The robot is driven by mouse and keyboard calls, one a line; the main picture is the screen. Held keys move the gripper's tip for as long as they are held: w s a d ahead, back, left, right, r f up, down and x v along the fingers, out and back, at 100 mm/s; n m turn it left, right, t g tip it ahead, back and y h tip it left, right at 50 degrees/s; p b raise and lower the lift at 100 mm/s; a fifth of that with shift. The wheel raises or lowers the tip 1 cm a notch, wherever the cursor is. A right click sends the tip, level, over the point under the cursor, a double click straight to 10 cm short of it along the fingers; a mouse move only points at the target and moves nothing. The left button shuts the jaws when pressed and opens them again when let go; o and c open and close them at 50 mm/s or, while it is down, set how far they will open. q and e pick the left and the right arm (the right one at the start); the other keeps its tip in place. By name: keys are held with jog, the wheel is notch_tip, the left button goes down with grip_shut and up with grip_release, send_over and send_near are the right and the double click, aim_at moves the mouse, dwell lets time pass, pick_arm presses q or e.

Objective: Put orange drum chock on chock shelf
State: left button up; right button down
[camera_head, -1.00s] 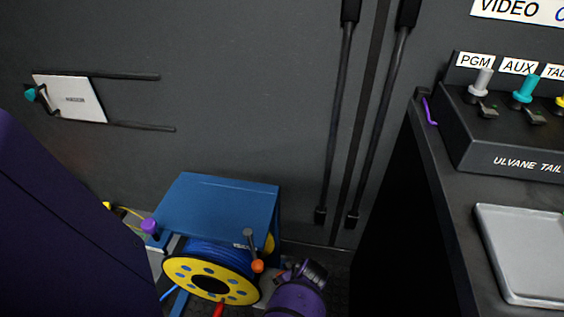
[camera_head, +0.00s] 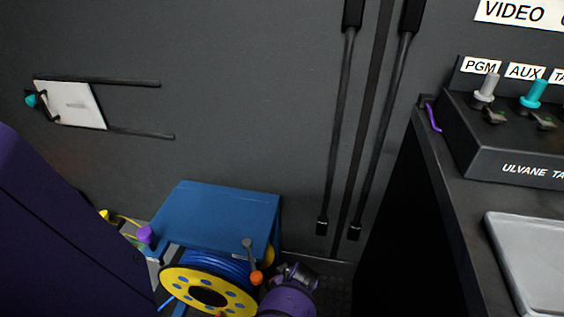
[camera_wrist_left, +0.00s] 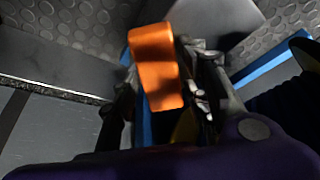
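An orange block (camera_wrist_left: 157,70), which looks like the drum chock, shows large in the left wrist view between the two fingers of my left gripper (camera_wrist_left: 160,75). It fills most of the gap; I cannot tell whether both fingers press on it. The orange tip (camera_head: 256,278) there is the knob of the reel's crank. I cannot make out which surface is the chock shelf. My right gripper is not seen.
A blue housing (camera_head: 215,215) stands over the reel by the dark wall. At right is a black console desk with a grey tray (camera_head: 540,255) and a switch panel (camera_head: 520,150). A white wall plate (camera_head: 80,104) with rails is at left. Patterned floor (camera_wrist_left: 85,25) shows in the wrist view.

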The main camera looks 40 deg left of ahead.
pick_arm(q)
jog(key=p+v, duration=0.5)
jog(key=v, duration=0.7)
jog(key=shift+r, duration=0.15)
jog(key=shift+d, duration=0.1)
